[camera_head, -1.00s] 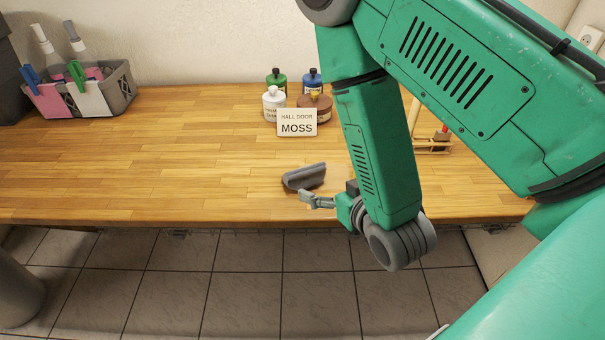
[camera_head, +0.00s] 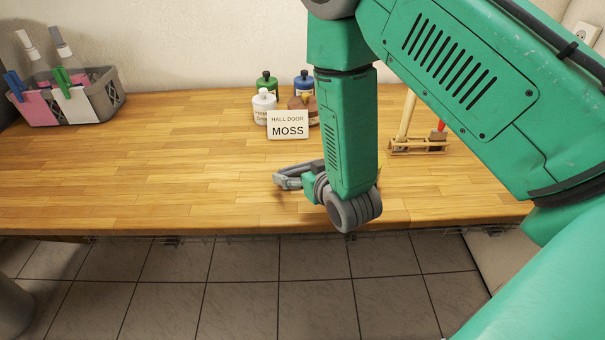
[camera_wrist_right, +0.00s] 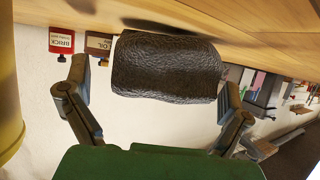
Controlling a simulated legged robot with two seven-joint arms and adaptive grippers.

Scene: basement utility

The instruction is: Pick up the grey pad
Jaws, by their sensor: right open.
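The grey pad (camera_head: 302,167) lies on the wooden worktop, mostly covered by my right gripper in the head view. In the right wrist view the dark, wrinkled pad (camera_wrist_right: 168,68) fills the space ahead of the fingers. My right gripper (camera_head: 284,181) is low over the worktop at the pad. The right wrist view shows its two fingers (camera_wrist_right: 154,77) spread wide, one on each side of the pad, with visible gaps between. The pad is not clamped. My left gripper is not in view.
A sign reading HALL DOOR MOSS (camera_head: 288,126) stands before several bottles (camera_head: 264,103) behind the pad. A wooden rack (camera_head: 418,146) is at right, a grey caddy (camera_head: 104,97) at far left. The worktop (camera_head: 150,165) left of the pad is clear.

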